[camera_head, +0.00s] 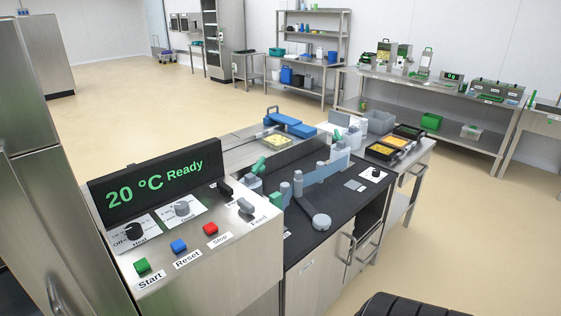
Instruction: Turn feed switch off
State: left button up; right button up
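The control panel (208,258) of the tray sealer stands at the left front. Its feed switch (246,208) is a short grey lever at the panel's right edge, beside the "Feed" label. The lever tilts toward the upper left; I cannot read any on or off mark by it. A dark lever (224,188) sits just behind it. The panel also has a black heat knob (134,231), a grey knob (182,208), and green start (142,266), blue reset (179,246) and red stop (210,229) buttons.
The display (155,182) reads "20 °C Ready". Right of the panel is a black worktop (330,231) with grey and green fittings. Trays with yellow contents (385,149) stand farther back. Open floor (480,240) lies at the right. A dark ridged shape (410,305) shows at the bottom edge.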

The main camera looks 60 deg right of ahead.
aim_at(247, 208)
jog(key=z, duration=1.45)
jog(key=i+l, duration=0.1)
jog(key=l, duration=0.2)
